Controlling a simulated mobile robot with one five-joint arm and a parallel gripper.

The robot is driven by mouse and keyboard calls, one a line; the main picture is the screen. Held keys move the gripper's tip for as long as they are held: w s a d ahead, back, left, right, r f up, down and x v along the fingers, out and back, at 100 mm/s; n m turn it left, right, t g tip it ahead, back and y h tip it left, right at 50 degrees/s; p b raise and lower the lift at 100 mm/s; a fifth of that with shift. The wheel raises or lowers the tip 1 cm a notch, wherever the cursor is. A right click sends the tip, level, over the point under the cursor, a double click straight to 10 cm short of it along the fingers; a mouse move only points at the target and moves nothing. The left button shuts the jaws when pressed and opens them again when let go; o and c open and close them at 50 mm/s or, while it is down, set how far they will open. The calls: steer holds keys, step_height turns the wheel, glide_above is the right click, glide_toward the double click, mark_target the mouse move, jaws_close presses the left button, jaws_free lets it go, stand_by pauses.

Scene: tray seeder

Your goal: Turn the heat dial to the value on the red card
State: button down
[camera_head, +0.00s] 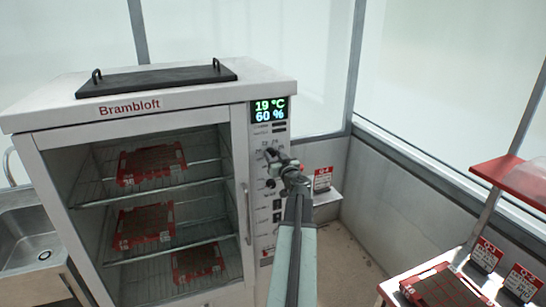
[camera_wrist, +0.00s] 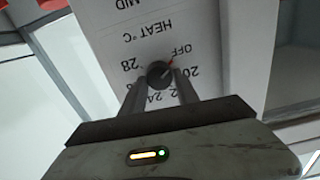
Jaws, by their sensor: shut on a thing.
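The heat dial (camera_wrist: 158,74) is a small black knob on the grey control panel (camera_wrist: 158,30), seen upside down in the wrist view. Its red pointer aims toward the OFF mark; 20, 22, 24 and 28 are printed around it. My gripper (camera_wrist: 160,82) has one finger on each side of the knob and is shut on it. In the head view my gripper (camera_head: 273,157) is at the upper part of the panel and hides the dial. A red and white card (camera_head: 322,179) stands on a small ledge right of the cabinet; its print is too small to read.
The white Brambloft cabinet (camera_head: 185,105) holds several red trays behind glass. Its display (camera_head: 269,110) reads 19 °C and 60 %. Another knob (camera_head: 270,184) sits below my gripper. A sink (camera_head: 30,240) is at left; a bench with red cards (camera_head: 487,254) is at lower right.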

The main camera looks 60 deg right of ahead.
steer(key=m, duration=0.4)
steer(key=shift+m, duration=0.3)
steer(key=m, duration=0.5)
steer(key=shift+d, duration=0.1)
steer(key=m, duration=0.5)
steer(key=shift+s+f, duration=0.1)
steer(key=shift+f+m, duration=0.1)
steer(key=shift+m, duration=2.2)
steer(key=c, duration=0.9)
jaws_free()
steer(key=shift+c, duration=0.2)
